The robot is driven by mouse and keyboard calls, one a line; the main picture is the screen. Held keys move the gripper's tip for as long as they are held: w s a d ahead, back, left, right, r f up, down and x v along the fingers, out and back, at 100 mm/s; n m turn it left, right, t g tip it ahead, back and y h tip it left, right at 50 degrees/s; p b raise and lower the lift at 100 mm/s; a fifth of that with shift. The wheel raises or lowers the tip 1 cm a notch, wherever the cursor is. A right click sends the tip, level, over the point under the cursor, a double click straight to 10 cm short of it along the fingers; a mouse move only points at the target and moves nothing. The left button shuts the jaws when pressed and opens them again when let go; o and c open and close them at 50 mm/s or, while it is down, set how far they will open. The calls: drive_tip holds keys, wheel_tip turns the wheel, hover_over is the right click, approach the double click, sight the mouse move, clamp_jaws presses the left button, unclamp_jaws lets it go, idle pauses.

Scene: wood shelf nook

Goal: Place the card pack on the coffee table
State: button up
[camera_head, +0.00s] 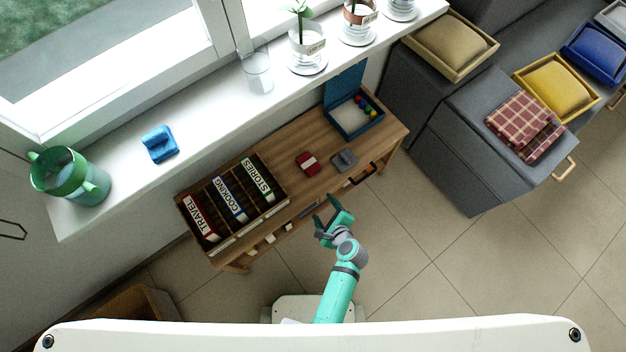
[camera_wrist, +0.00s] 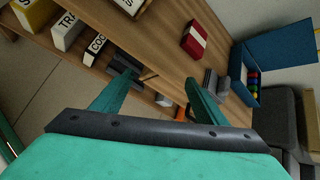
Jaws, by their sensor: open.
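A small red pack with a white band, which looks like the card pack (camera_head: 307,163), lies on top of the low wooden table (camera_head: 310,132). The pack also shows in the wrist view (camera_wrist: 194,40), beyond my fingers, on the wood top (camera_wrist: 160,45). Whether this low table is the coffee table I cannot tell. My gripper (camera_head: 326,214) is open and empty, in front of the table's front edge and apart from the pack. In the wrist view its two green fingers (camera_wrist: 160,80) are spread, with the table edge and a lower shelf beyond them.
A grey object (camera_head: 344,160) lies right of the pack. A binder rack (camera_head: 258,165) stands at the left, an open blue box (camera_head: 352,136) at the right. Small items sit on the lower shelf. Grey cabinets (camera_head: 470,150) stand right. The tiled floor (camera_head: 430,240) is clear.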

drive_tip(key=s+r+n+t+h, duration=0.1)
drive_tip(key=s+r+n+h, duration=0.3)
drive_tip(key=s+r+n, duration=0.7)
drive_tip(key=s+a+r+n+t, duration=0.1)
drive_tip(key=s+r+n, duration=0.1)
drive_tip(key=r+n, duration=0.2)
drive_tip(key=s+a+r+n+t, duration=0.2)
drive_tip(key=s+r+n, duration=0.1)
drive_tip(key=r, duration=0.8)
drive_tip(key=s+a+r+n+t, duration=0.1)
drive_tip(key=s+r+n+t, duration=0.1)
drive_tip(key=r+n, duration=0.3)
wheel_tip(320, 180, up, 2)
drive_tip(key=shift+s+a+r, duration=0.2)
drive_tip(key=shift+s+r, duration=0.05)
drive_tip(key=shift+s, duration=0.25)
